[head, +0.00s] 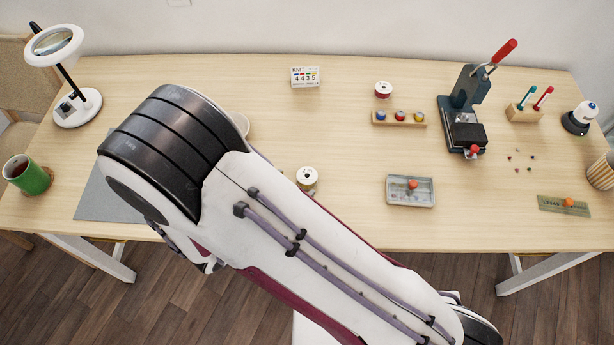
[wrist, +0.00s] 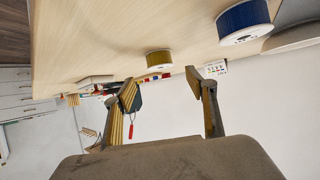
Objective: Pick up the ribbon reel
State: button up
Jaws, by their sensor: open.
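Several reels are in view, and I cannot tell which one the task means. A reel with a white top and an olive-yellow side (head: 307,177) stands on the table beside my arm in the head view. It also shows in the wrist view, beyond my fingers (wrist: 158,62). A blue reel with a white face (wrist: 243,22) is at the upper right of the wrist view; my arm seems to hide it in the head view. A red reel with a white top (head: 383,90) stands farther back. My gripper (wrist: 162,88) is open and empty, apart from the reels; my arm hides it in the head view.
A grey mat (head: 98,200), a green mug (head: 27,175) and a magnifier lamp (head: 77,105) are left. The back middle is mostly clear.

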aim_at(309, 175)
jog(key=shift+x, duration=1.3)
jog(key=shift+x, duration=2.6)
jog(key=c, duration=1.1)
